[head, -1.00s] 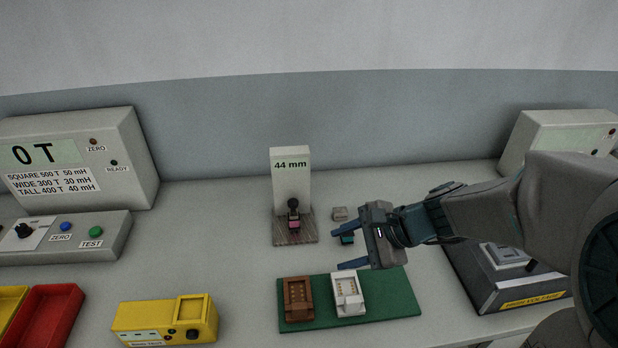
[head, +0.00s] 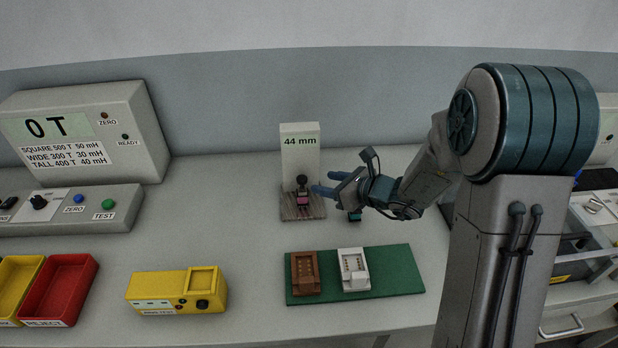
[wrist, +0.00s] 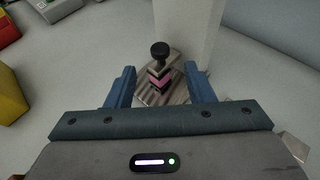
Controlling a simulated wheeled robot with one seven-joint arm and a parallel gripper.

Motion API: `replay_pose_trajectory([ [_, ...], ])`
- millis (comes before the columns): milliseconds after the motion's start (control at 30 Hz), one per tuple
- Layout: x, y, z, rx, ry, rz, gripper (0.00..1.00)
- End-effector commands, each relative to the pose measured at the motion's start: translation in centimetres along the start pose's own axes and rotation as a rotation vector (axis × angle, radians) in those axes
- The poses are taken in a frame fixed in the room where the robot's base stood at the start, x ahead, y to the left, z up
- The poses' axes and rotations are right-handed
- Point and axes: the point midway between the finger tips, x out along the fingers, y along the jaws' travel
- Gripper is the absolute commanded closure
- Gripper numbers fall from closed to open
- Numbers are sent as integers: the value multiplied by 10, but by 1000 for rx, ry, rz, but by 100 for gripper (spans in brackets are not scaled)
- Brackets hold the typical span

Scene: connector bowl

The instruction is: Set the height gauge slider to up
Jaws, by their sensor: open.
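The height gauge (head: 300,150) is a white upright block reading 44 mm, with a ridged base (head: 290,212) at its foot. Its slider (head: 302,182) has a black knob and sits low, just above a pink and dark part (head: 303,199) on the base. The black knob also shows in the wrist view (wrist: 160,50), with the pink part (wrist: 159,79) below it. My gripper (head: 322,190) is open and empty, just right of the slider in the head view. In the wrist view the slider and part appear between its two blue fingers, ahead of them, with no contact visible.
A green mat (head: 400,272) in front holds a brown fixture (head: 305,272) and a white fixture (head: 353,269). A yellow tester (head: 177,291) and a red tray (head: 62,287) are at the front left. Bare table lies left of the gauge.

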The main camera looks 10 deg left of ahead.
Motion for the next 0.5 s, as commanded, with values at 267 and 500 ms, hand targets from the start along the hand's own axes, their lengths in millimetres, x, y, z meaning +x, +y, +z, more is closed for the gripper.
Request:
replay_pose_trajectory([
  [267,50,1,0,-1,2,3,52],
  [500,70,0,0,-1,1,0,52],
])
